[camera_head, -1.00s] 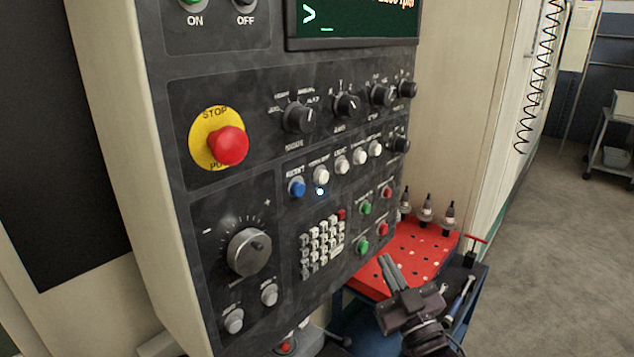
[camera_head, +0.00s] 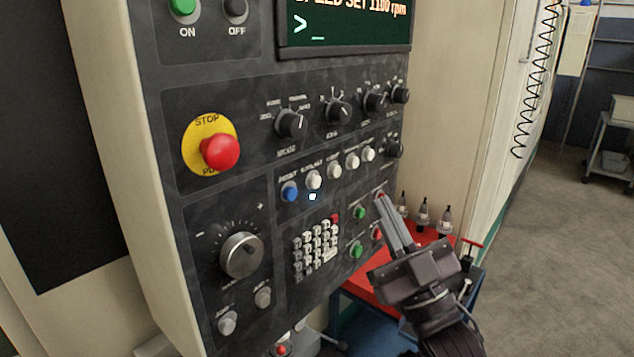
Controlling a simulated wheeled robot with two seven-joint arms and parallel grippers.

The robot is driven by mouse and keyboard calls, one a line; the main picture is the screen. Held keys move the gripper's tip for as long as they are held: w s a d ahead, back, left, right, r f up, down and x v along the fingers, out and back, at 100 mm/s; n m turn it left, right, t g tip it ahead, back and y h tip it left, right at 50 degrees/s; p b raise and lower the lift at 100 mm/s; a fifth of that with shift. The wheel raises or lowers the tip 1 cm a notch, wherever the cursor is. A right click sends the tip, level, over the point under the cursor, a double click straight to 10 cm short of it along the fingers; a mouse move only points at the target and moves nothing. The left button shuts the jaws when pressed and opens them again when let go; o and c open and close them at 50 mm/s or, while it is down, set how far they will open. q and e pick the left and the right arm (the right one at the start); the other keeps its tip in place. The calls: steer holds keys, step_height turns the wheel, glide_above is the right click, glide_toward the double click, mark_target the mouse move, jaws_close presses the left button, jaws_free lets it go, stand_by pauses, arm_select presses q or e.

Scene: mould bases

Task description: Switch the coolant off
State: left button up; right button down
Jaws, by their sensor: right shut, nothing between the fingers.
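The control panel (camera_head: 225,90) fills the left and middle. A row of push buttons runs across it: a blue button (camera_head: 289,191), then several white ones. The first white button (camera_head: 314,179) has a blurred label above it, and a small white light (camera_head: 313,197) glows just below it. To the lower right are a green upper button (camera_head: 360,212), a green lower button (camera_head: 357,250) and a red lower button (camera_head: 377,234). My right gripper (camera_head: 382,200) is shut and empty, its tips in front of the upper red button, mostly hiding it. I cannot tell whether they touch. I cannot read these labels.
A red emergency stop (camera_head: 220,153), a large dial (camera_head: 241,255) and a keypad (camera_head: 316,250) are on the panel. Behind my right gripper stands a red-topped cart (camera_head: 362,284) with several tool holders (camera_head: 423,216). Open floor (camera_head: 570,240) lies to the right.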

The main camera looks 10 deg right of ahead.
mark_target(315, 182)
steer(key=w+a, duration=0.5)
steer(key=w, duration=0.2)
steer(key=shift+a+p, duration=0.2)
steer(key=shift+p, duration=0.25)
stand_by(1.8)
steer(key=shift+w+a, duration=0.25)
steer(key=shift+w, duration=0.05)
steer(key=shift+w+a, duration=0.2)
steer(key=shift+w, duration=0.05)
stand_by(0.8)
steer(key=shift+s+d, duration=0.5)
steer(key=shift+s, duration=0.15)
